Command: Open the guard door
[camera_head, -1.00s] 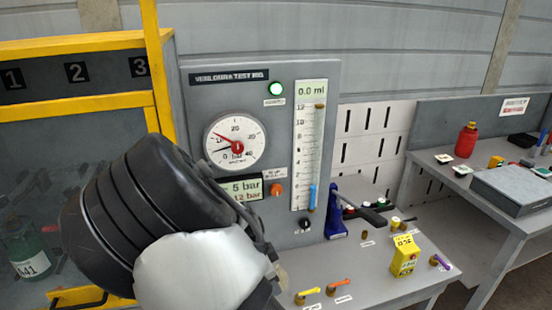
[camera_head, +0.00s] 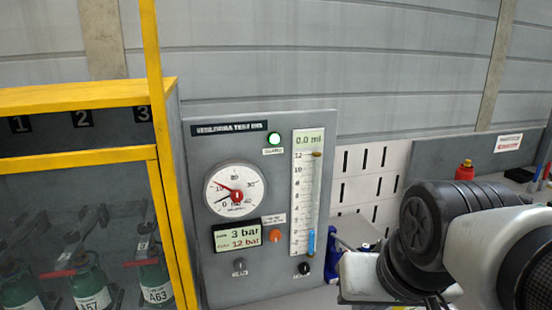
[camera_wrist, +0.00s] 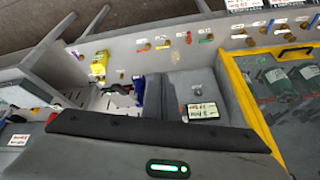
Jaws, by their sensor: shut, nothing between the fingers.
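The guard door (camera_head: 80,160) is at the left in the head view. It has a yellow frame and a see-through pane, and it looks shut. Green cylinders (camera_head: 90,290) stand behind the pane, below the numbers 1, 2 and 3. In the wrist view the door's yellow frame (camera_wrist: 252,105) is at the right, with a dark handle (camera_wrist: 294,51) near its top edge. My gripper (camera_wrist: 160,130) shows as a dark bar and grey housing across the bottom of the wrist view, shut and empty, apart from the door. Its fingertips are not clearly visible. In the head view my arm is at the right.
A grey test panel (camera_head: 200,135) with a round gauge (camera_head: 236,197), lit green lamp and tube stands right of the door. A bench with a yellow box (camera_wrist: 98,66) and a blue stand (camera_wrist: 138,90) lies beyond. Small coloured-handled valves (camera_wrist: 188,38) line an edge.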

